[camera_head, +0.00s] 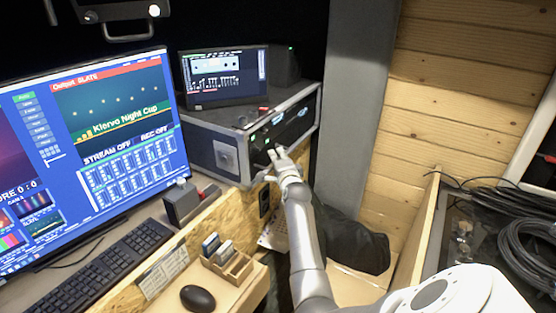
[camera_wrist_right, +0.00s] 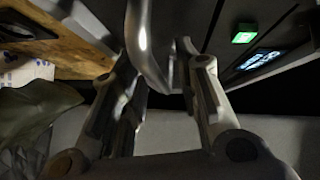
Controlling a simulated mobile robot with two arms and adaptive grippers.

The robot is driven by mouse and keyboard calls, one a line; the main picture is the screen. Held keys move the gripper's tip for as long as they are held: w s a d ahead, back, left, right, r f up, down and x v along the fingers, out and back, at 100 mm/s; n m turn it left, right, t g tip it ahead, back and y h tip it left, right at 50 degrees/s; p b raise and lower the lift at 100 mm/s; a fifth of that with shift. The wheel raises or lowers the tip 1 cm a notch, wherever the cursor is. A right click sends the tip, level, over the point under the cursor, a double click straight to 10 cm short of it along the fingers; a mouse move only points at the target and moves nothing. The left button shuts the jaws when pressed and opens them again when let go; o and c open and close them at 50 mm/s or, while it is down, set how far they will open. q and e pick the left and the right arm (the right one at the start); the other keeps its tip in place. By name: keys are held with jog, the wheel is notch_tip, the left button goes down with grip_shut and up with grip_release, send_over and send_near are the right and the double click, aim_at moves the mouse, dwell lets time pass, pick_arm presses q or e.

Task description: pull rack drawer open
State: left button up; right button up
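The rack is a dark case with grey metal edges (camera_head: 208,148) under the small monitor. Its front carries black panels with small lit displays (camera_head: 292,118). No drawer front visibly sticks out of the rack; its lower part is partly hidden by my gripper. My right gripper (camera_head: 277,157) is at the lower part of the rack front. In the right wrist view, a curved metal handle (camera_wrist_right: 145,45) passes between the two spread fingers (camera_wrist_right: 160,75). The handle lies closer to the left finger; contact is unclear. My left gripper is not in view.
A green light (camera_wrist_right: 244,33) and a small display (camera_wrist_right: 262,60) are beside the fingers. A wooden desk edge (camera_head: 222,207) lies left of my arm. A dark bag (camera_head: 355,245) sits below right. Coiled cables (camera_head: 525,240) lie at far right.

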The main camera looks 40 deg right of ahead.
jog(key=shift+c, duration=0.3)
grip_shut()
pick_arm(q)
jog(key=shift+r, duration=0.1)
